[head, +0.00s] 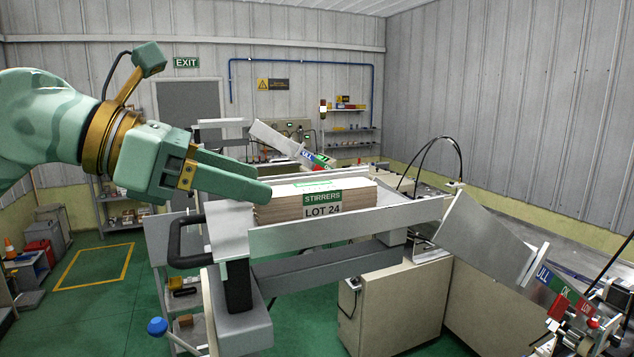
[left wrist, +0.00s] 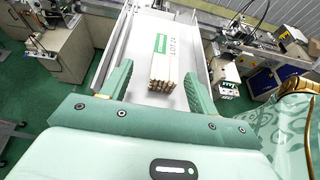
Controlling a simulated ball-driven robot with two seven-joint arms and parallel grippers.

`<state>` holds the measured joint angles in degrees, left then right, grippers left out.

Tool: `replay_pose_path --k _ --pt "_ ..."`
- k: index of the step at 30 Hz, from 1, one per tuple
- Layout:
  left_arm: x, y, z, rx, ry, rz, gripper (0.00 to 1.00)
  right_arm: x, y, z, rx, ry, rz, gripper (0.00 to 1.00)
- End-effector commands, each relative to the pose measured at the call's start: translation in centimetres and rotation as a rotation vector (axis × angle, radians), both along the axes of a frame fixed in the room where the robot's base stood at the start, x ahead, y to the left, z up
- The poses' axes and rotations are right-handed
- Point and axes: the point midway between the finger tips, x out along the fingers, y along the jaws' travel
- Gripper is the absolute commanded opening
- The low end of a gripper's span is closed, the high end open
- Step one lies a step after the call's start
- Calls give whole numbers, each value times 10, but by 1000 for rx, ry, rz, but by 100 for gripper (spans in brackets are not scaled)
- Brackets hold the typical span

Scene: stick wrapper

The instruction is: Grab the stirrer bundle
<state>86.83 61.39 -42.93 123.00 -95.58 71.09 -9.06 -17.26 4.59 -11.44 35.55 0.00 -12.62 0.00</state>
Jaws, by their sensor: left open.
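The stirrer bundle (head: 288,210) is a pale wooden block of sticks with a green and white label reading "STIRRERS LOT 24". It lies on a grey metal tray (head: 345,228) in the head view. In the left wrist view the bundle (left wrist: 165,62) lies ahead, between the lines of the two fingers, with its stick ends facing me. My left gripper (head: 258,182) is open and empty, its fingertips close to the bundle's left end. I cannot tell whether a finger touches it. My right gripper is not in view.
The tray has low side walls and a dark handle (head: 186,242) at its left end. Slanted metal plates (head: 485,240) stand right of the tray. A cream cabinet (head: 400,305) stands below.

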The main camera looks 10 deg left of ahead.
Motion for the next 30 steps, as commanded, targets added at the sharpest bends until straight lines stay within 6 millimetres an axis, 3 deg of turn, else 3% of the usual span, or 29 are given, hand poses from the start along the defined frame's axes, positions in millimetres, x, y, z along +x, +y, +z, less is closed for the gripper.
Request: replay_pose_path --k 7,12,15,24,29,30 --pt "11 -20 -7 -1 2 -2 60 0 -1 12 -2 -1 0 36" --pt "19 -46 -10 -1 3 -5 60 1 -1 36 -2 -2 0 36" --pt "26 -56 -17 -4 4 -2 60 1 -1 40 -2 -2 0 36" --pt "30 -61 -24 -5 2 1 60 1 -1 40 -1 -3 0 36" --pt "30 -61 -24 -5 2 1 16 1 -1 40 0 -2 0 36" --pt "30 -61 -24 -5 2 1 10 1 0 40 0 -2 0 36"
